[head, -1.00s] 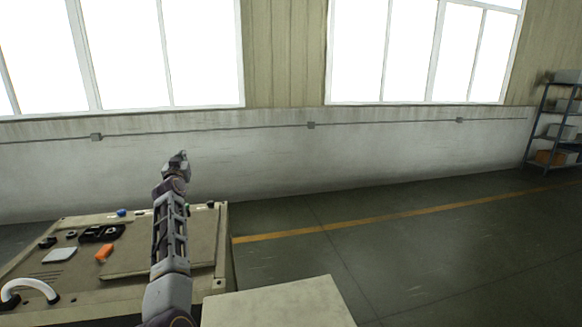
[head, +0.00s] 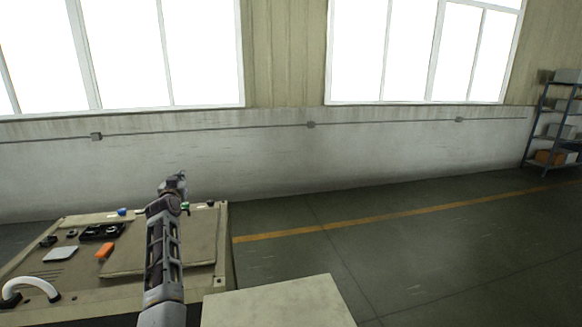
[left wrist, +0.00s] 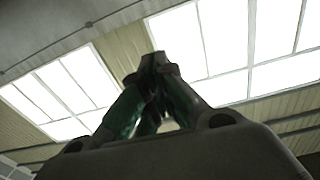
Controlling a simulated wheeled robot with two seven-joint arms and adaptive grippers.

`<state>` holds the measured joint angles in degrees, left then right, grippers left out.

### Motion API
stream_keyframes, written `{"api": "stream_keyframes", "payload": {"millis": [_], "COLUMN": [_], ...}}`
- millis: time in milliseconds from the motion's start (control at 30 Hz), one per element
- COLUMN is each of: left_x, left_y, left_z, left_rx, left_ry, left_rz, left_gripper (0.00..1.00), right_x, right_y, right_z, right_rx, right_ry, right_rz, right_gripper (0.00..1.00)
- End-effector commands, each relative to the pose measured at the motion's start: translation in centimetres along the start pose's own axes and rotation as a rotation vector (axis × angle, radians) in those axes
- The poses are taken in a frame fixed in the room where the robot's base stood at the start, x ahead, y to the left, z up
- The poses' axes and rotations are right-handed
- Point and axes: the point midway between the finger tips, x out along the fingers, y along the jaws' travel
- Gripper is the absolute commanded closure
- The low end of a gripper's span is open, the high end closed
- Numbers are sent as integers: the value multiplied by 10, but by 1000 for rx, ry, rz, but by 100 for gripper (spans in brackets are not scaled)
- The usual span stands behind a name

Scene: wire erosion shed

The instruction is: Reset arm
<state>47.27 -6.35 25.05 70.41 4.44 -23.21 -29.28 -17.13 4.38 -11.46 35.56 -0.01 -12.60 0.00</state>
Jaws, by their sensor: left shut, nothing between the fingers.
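My left arm reaches up from the bottom of the head view, in front of the beige machine top. My left gripper (head: 175,181) is at its far end, raised above the far edge of the machine top. In the left wrist view the fingers (left wrist: 156,62) come together at the tips, shut and empty, with windows and wall behind them. My right gripper is in neither view.
The beige machine top (head: 85,292) carries an orange piece (head: 105,250), a pale flat piece (head: 61,254), a dark part (head: 102,231) and a white curved handle (head: 32,284). A pale box top (head: 275,305) stands right of it. Open floor (head: 430,250) lies beyond; shelving (head: 556,120) stands far right.

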Motion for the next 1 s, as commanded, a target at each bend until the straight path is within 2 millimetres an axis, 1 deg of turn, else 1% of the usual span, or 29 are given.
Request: {"api": "stream_keyframes", "payload": {"millis": [33, 100, 267, 467, 767, 1000], "left_x": [-6, -14, -36, -66, -119, -168], "left_y": [-1, -2, -2, 1, 9, 19], "left_z": [12, 28, 62, 103, 159, 200], "left_rx": [10, 21, 46, 74, 113, 141], "left_ry": [-20, -50, -117, -205, -340, -452], "left_rz": [4, 12, 31, 57, 97, 130], "left_gripper": [100, 100, 100, 100, 100, 100], "right_x": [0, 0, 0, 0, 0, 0], "right_y": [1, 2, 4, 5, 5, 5], "right_z": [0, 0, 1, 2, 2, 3], "right_rx": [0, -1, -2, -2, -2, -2], "right_ry": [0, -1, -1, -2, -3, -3], "right_rz": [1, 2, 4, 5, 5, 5], "right_gripper": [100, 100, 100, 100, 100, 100]}}
